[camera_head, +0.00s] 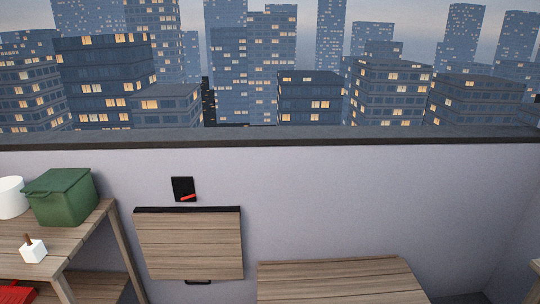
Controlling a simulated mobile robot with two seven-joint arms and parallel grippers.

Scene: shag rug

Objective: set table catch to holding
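A wooden fold-down table (189,244) hangs folded flat against the pale wall, with a dark strip along its top edge and a dark handle at its bottom. Just above it, a small black catch plate (182,187) with a red lever (188,197) is fixed to the wall. The lever lies close to level, tilted slightly up to the right. Neither of my grippers shows in the head view.
A red thing (16,294) sits lower. A wooden tabletop (335,280) stands at lower middle. A dark-topped parapet (350,136) runs behind.

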